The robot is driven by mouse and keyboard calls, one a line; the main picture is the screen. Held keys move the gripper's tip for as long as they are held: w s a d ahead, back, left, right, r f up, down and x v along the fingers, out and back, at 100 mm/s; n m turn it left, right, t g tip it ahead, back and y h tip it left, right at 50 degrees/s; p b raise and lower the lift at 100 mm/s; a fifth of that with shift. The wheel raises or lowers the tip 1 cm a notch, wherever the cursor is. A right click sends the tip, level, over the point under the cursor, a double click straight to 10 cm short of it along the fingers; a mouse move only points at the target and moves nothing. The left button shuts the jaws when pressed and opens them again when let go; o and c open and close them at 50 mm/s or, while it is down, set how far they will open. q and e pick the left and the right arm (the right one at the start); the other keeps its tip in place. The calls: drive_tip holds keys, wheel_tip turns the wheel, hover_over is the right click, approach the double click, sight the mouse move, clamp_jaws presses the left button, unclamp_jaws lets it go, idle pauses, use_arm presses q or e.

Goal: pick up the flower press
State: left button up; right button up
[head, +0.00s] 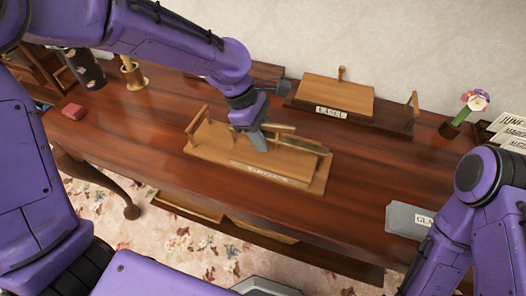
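A light wooden piece with a flat base board, upright end posts and a front label too small to read lies in the middle of the desk; it looks like the flower press (215,148). My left gripper (258,143) reaches down over its middle, pointing at the part behind the label. The fingers overlap in this view, so I cannot tell whether they are apart or touching the wood. The gripper hides part of the piece. My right arm shows at the lower right, but its gripper is out of view.
The dark wooden desk (360,170) holds a labelled wooden stand (335,95) at the back, a flower pot (450,128) and cards (508,132) at the right, a grey labelled box (405,220) at the front right, and a red block (73,111) and brass holder (132,75) at the left.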

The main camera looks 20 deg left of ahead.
use_arm(q)
clamp_jaws()
drive_tip(key=shift+w, duration=0.1)
idle(1.1)
